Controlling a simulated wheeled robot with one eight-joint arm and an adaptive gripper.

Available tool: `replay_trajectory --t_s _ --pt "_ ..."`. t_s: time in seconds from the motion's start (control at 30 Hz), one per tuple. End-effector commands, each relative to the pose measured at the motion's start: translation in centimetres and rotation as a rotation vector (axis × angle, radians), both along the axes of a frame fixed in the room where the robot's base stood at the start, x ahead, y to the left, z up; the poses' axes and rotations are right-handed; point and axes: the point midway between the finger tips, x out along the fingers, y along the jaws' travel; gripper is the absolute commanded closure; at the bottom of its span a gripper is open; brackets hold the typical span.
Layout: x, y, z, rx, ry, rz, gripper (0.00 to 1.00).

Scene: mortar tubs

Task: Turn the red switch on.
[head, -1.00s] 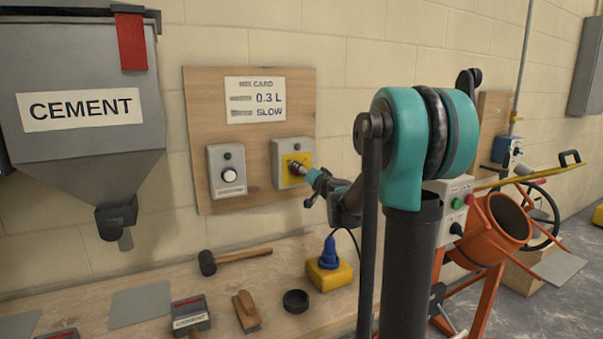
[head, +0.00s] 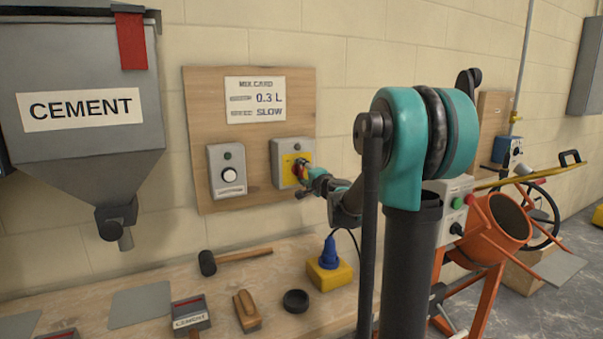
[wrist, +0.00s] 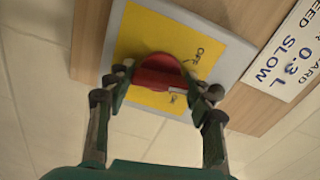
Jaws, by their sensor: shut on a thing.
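The red switch (head: 297,170) is a round red knob on a yellow plate, on the front of a grey box (head: 278,160) on the wooden wall board. In the wrist view the red knob (wrist: 157,72) sits between my two fingers, with small print on the plate beside it; one word looks like OFF. My gripper (wrist: 160,86) is shut on the knob, one fingertip at each side. In the head view my gripper (head: 304,173) reaches the knob from the right and partly covers it.
A second grey box with a white dial (head: 229,175) is just left. The mix card (head: 255,100) is above. A cement hopper (head: 80,100) hangs at left. The bench below holds a mallet (head: 208,263), a float (head: 246,308) and a yellow block with a blue plug (head: 329,272).

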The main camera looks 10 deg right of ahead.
Motion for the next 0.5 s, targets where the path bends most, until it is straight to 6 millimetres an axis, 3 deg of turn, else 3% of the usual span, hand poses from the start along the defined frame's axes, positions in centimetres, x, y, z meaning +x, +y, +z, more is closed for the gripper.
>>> replay_trajectory --t_s 0.5 --pt "-0.02 -0.04 -0.08 0.465 0.151 -0.001 0.76"
